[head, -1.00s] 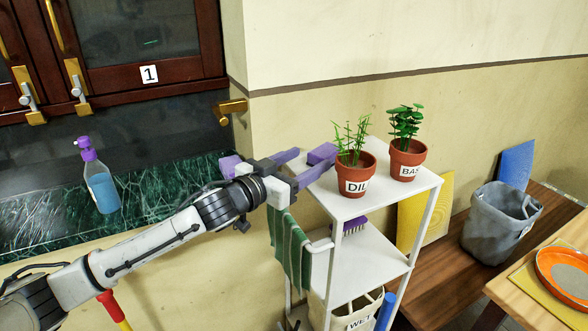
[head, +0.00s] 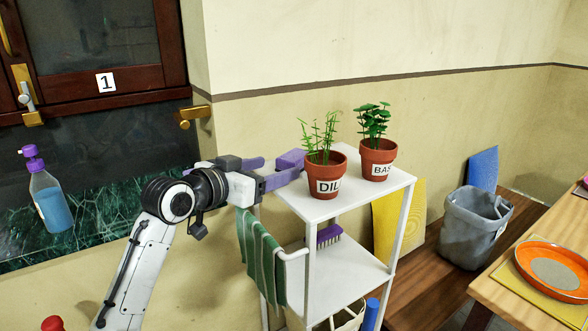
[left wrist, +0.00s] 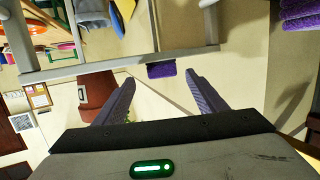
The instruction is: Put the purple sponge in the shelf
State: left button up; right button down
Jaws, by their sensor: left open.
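The purple sponge (head: 290,158) is a small block at the back left edge of the white shelf's top board (head: 345,199). In the left wrist view the sponge (left wrist: 161,70) shows between and slightly beyond the fingertips. My left gripper (head: 283,168) is open, its purple fingers reaching from the left at the height of the top board. In the left wrist view its two fingers (left wrist: 160,78) are apart with nothing held. Whether a finger touches the sponge I cannot tell. My right gripper is not in view.
Potted plants marked DIL (head: 325,180) and BAS (head: 377,162) stand close by on the top board. A purple brush (head: 328,236) is on the board below. A green striped towel (head: 262,255) hangs at the shelf's left side.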

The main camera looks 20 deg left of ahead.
aim_at(295, 154)
pick_arm(q)
jog(key=x, duration=0.4)
jog(key=shift+w+r, duration=0.1)
jog(key=shift+w, duration=0.05)
jog(key=shift+r+x, duration=0.15)
jog(key=shift+x, duration=0.7)
jog(key=shift+r+x, duration=0.15)
jog(key=shift+x, duration=0.7)
jog(key=shift+r+x, duration=0.2)
jog(key=shift+x, duration=0.65)
jog(key=shift+w+a+f, duration=0.15)
jog(key=shift+f, duration=0.05)
jog(key=shift+c, duration=0.5)
jog(key=c, duration=1)
jog(key=shift+c, duration=0.5)
jog(key=shift+r, duration=0.1)
